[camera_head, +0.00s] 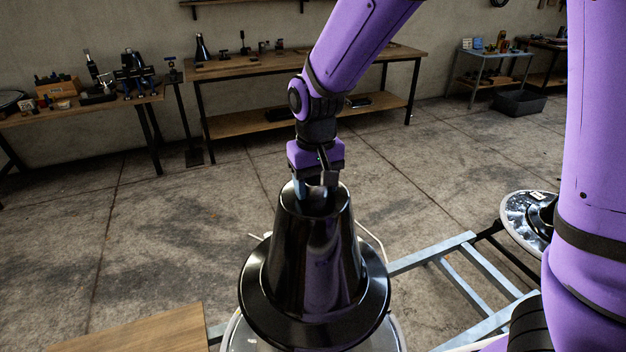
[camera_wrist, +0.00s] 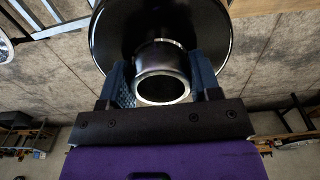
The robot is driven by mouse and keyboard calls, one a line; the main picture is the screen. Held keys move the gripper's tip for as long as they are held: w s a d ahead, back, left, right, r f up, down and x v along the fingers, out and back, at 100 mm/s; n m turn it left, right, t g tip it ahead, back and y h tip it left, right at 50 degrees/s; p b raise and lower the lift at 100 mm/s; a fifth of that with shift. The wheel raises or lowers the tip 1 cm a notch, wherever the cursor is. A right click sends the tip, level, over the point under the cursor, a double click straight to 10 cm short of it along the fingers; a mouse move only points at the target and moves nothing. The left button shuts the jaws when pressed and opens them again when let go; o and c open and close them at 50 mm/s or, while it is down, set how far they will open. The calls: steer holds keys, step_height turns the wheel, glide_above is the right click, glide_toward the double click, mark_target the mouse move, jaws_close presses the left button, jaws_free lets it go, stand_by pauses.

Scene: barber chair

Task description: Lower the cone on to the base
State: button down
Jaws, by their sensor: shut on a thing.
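The black glossy cone (camera_head: 316,255), with a wide flange at its foot, stands upright in the lower middle of the head view. My gripper (camera_head: 316,186) is shut on the cone's narrow top from above. In the wrist view my gripper (camera_wrist: 165,85) has one finger on each side of the cone's open metal-rimmed neck (camera_wrist: 162,88). The silver round base (camera_head: 236,336) shows as a rim below the flange. The cone hides most of the base, so I cannot tell whether the two touch.
A grey metal frame (camera_head: 470,275) runs to the right of the cone, with a second silver disc (camera_head: 520,222) beside my arm. A wooden board (camera_head: 150,332) lies at the lower left. Workbenches (camera_head: 300,65) with tools stand along the back wall. The floor between is clear.

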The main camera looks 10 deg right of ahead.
steer(key=shift+f, duration=20.2)
steer(key=shift+c, duration=1.2)
jaws_free()
